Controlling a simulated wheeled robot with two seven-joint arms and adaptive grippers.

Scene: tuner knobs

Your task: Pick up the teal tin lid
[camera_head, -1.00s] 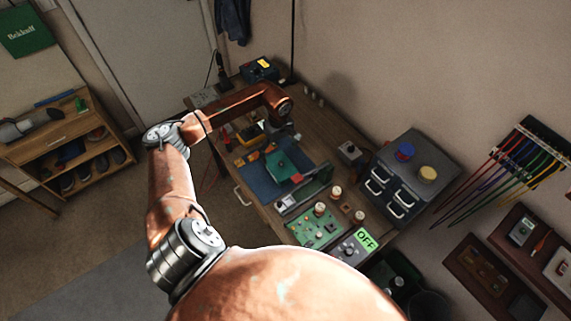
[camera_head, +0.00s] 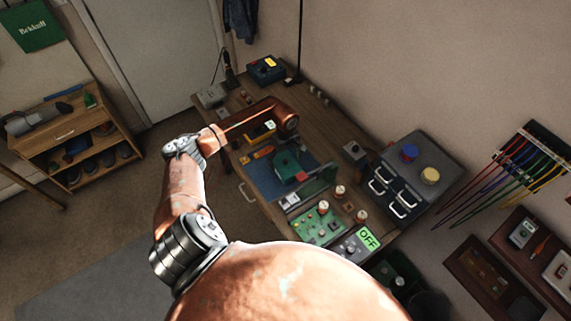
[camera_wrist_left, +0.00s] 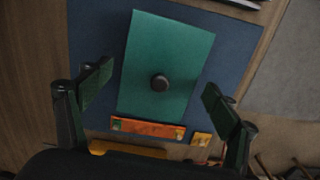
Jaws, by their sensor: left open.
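The teal tin lid (camera_head: 287,164) is a flat rectangle lying on a dark blue mat on the workbench. My left gripper (camera_wrist_left: 158,79) is open and empty. I cannot tell the height gap to the lid. In the head view the arm's end hides most of the gripper. My right gripper is not in view.
An orange piece (camera_wrist_left: 148,128) lies close below the lid in the wrist view. A blue box (camera_head: 266,69) sits at the back.

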